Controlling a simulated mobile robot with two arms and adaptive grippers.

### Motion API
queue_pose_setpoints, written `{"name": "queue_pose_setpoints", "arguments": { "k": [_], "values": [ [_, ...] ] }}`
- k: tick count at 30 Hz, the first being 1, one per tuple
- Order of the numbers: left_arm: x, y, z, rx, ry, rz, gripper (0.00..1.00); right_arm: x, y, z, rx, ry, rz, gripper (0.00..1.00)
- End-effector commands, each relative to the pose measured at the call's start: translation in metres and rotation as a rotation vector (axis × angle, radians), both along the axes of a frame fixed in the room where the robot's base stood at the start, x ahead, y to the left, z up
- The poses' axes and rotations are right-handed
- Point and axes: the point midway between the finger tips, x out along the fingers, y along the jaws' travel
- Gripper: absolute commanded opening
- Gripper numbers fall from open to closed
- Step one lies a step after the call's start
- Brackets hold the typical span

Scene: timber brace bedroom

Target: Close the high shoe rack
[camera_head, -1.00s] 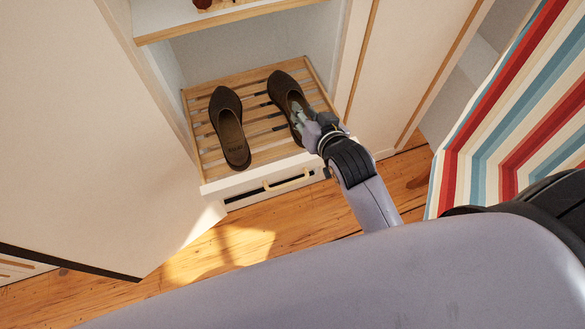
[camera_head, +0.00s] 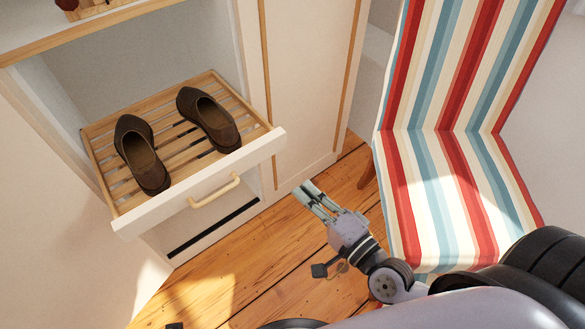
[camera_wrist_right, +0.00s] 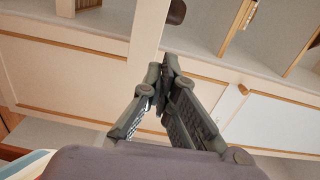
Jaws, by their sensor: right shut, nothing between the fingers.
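The high shoe rack (camera_head: 125,203) is a slatted wooden tray with a white front and a pale curved handle (camera_head: 214,191). It is pulled out of the white cabinet in the head view. Two dark brown shoes rest on its slats, a left one (camera_head: 140,155) and a right one (camera_head: 209,117). My right gripper (camera_head: 307,188) is shut and empty, to the right of the rack's front and apart from it. Its shut fingers also show in the right wrist view (camera_wrist_right: 162,70). My left gripper is not in view.
A striped chair (camera_head: 447,150) stands close on the right of my right arm. A cabinet panel (camera_head: 308,80) is right of the rack, and a shelf edge (camera_head: 100,28) is above it. Wooden floor (camera_head: 255,270) is clear in front of the rack.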

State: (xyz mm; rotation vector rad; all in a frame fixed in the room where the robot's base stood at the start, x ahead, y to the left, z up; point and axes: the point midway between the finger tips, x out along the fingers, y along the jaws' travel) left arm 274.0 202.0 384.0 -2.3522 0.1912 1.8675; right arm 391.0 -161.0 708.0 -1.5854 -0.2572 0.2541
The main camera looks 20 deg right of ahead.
Motion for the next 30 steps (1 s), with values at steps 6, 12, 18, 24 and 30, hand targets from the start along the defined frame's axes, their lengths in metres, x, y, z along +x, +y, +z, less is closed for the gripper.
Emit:
{"name": "queue_pose_setpoints", "arguments": {
  "k": [6, 12, 18, 24, 30],
  "values": [
    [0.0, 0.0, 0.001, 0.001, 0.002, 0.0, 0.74, 0.011, 0.0, 0.0, 0.036, 0.002, -0.015, 0.0],
    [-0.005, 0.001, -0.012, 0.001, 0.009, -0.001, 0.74, 0.049, 0.012, 0.002, 0.037, 0.0, -0.015, 0.0],
    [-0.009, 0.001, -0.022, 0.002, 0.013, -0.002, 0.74, 0.089, 0.026, 0.0, 0.033, 0.001, -0.013, 0.0],
    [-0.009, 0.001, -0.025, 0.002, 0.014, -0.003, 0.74, 0.118, 0.036, -0.001, 0.031, 0.004, -0.012, 0.0],
    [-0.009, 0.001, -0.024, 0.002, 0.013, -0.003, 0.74, 0.131, 0.04, -0.001, 0.03, 0.005, -0.011, 0.0]
  ]
}}
